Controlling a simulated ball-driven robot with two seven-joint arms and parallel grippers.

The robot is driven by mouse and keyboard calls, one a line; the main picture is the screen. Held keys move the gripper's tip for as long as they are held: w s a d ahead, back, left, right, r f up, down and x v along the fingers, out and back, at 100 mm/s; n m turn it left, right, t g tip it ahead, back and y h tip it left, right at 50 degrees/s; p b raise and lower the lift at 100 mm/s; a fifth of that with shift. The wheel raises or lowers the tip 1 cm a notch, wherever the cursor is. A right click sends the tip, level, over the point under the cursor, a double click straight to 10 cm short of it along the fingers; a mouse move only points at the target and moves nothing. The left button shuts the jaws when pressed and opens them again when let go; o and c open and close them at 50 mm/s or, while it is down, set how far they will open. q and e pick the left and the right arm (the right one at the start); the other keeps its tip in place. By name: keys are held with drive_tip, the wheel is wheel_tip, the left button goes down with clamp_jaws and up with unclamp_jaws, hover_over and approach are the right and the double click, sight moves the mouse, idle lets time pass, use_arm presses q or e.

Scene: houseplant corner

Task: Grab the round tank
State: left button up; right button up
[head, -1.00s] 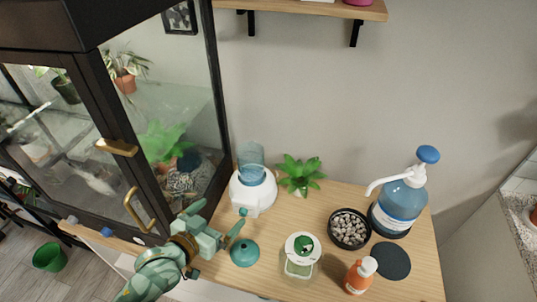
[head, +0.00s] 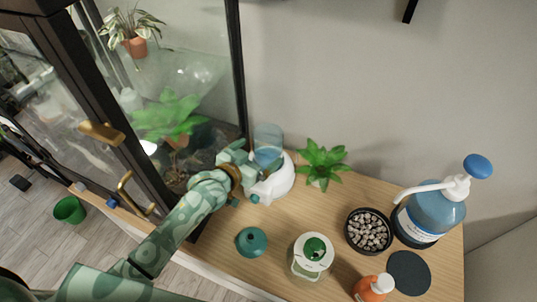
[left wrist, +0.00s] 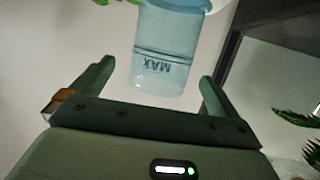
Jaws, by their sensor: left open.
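The round tank (head: 268,143) is a clear blue cylinder standing upright on a white rounded base (head: 278,182) beside the glass cabinet. In the left wrist view the tank (left wrist: 165,50), marked MAX, shows upside down, between and beyond the two fingertips. My left gripper (head: 249,166) is at the left side of the tank and hides part of the base. The left gripper (left wrist: 157,78) is open and empty, with no contact with the tank visible. My right gripper is not in view.
The dark-framed cabinet (head: 241,75) stands close to my left gripper. A green plant (head: 321,160) is right of the base. A teal round object (head: 251,241), a green-topped jar (head: 312,255), a pebble bowl (head: 368,231) and a blue pump bottle (head: 435,212) share the table.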

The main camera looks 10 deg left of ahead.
sight(276, 137)
use_arm(q)
drive_tip(key=shift+w+d+f, duration=0.25)
drive_tip(key=shift+w, duration=0.4)
drive_tip(key=b+x, duration=0.1)
drive_tip(key=x, duration=0.4)
drive_tip(key=shift+w+a+r+b, duration=0.1)
drive_tip(key=shift+w+r+b, duration=0.05)
drive_tip(key=shift+b, duration=0.2)
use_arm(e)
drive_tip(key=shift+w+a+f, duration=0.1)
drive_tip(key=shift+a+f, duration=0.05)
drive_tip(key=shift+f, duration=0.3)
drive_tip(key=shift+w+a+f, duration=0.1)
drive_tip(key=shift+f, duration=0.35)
use_arm(q)
drive_tip(key=shift+r, duration=0.1)
drive_tip(key=c, duration=1.5)
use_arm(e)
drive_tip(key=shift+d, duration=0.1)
